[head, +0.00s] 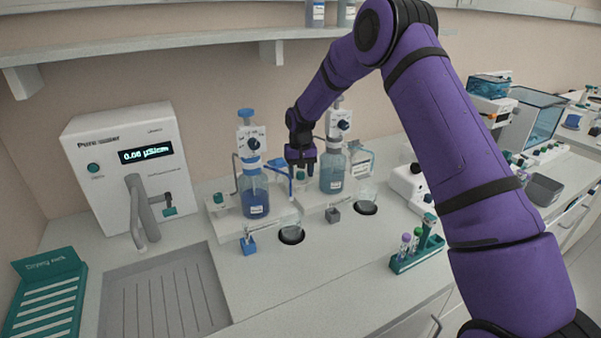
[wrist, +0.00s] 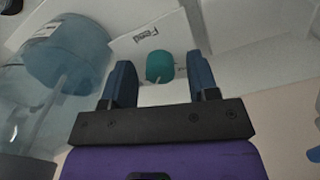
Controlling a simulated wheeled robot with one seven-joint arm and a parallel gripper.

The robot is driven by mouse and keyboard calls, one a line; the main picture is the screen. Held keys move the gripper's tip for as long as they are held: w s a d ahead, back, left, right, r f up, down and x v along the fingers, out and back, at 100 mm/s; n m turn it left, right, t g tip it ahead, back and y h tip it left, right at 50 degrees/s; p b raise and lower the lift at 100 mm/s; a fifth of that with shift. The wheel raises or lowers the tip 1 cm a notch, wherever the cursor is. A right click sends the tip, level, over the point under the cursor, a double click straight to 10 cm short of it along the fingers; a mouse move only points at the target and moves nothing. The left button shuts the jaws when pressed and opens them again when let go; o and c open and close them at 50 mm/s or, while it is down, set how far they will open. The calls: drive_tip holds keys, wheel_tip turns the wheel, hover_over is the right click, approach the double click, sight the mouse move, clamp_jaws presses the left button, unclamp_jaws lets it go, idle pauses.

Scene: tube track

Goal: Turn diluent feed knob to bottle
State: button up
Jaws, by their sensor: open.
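My gripper (head: 301,160) points down between two bottle dispensers, just left of the right-hand bottle (head: 332,173). In the wrist view, its two fingers (wrist: 162,78) are apart with nothing held. A round teal knob (wrist: 160,66) shows in the gap between them, a little beyond the tips, on a pale base beside a small printed label. No contact is visible. The knob's setting is hard to read. A pale blue bottle (wrist: 68,52) stands left of the knob in the wrist view. In the head view, my gripper largely hides the knob area.
The left dispenser's blue bottle (head: 255,194) stands close by, with another teal knob (head: 218,199) on its base. Glass beakers (head: 291,233) stand in front. A teal tube rack (head: 416,254) sits front right. The counter's front middle is clear; a shelf (head: 200,42) runs above.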

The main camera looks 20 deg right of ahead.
drive_tip(key=shift+f, duration=0.1)
drive_tip(key=c, duration=0.9)
drive_tip(key=shift+n, duration=0.4)
drive_tip(key=n, duration=0.5)
drive_tip(key=shift+n, duration=0.3)
drive_tip(key=n, duration=0.5)
drive_tip(key=shift+d, duration=0.1)
drive_tip(key=shift+n, duration=0.4)
drive_tip(key=o, duration=0.9)
